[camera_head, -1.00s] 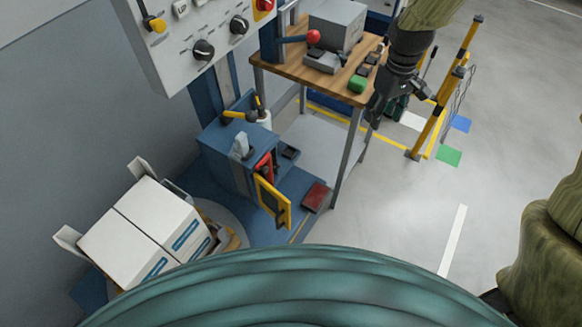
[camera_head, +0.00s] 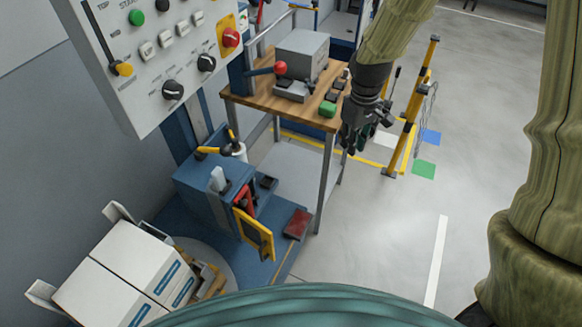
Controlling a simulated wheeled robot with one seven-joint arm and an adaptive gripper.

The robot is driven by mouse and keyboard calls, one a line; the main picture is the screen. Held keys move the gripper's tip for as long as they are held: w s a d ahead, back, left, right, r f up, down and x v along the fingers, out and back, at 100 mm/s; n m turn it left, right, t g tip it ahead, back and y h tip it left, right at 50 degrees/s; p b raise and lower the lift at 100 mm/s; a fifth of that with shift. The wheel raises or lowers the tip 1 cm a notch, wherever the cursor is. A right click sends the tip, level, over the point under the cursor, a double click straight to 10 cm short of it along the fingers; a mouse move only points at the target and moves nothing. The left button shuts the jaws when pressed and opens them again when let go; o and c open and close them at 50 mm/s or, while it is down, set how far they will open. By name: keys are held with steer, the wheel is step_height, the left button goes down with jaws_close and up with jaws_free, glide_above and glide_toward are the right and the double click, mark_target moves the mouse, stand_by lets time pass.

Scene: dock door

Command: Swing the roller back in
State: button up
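A blue machine carriage (camera_head: 205,196) stands low at the left of centre. A yellow-edged frame with a dark inside (camera_head: 254,234) stands out from its right front side, beside a red part (camera_head: 243,198). This frame looks like the swung-out roller piece, but I cannot make out a roller surface in it.
A control panel (camera_head: 160,55) overhangs the carriage at upper left. The wooden table (camera_head: 262,97) carries a grey box (camera_head: 302,55). White cartons (camera_head: 130,275) sit at lower left. A yellow barrier (camera_head: 412,115) stands behind my gripper.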

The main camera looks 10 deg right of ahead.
steer(key=shift+m, duration=0.5)
steer(key=s+f, duration=0.1)
steer(key=f, duration=0.2)
steer(key=s+a+f, duration=0.1)
steer(key=f, duration=0.3)
steer(key=s+a+f, duration=0.1)
steer(key=s+f, duration=0.1)
steer(key=f, duration=0.1)
steer(key=shift+a+f, duration=0.1)
steer(key=shift+f, duration=0.2)
jaws_close()
steer(key=s+a+f+m, duration=0.1)
steer(key=s+a+f, duration=0.1)
steer(key=s+f, duration=0.8)
steer(key=s+a+f+m, duration=0.2)
steer(key=s+f, duration=0.9)
steer(key=s, duration=0.4)
steer(key=shift+s+f, duration=0.15)
steer(key=shift+s, duration=0.05)
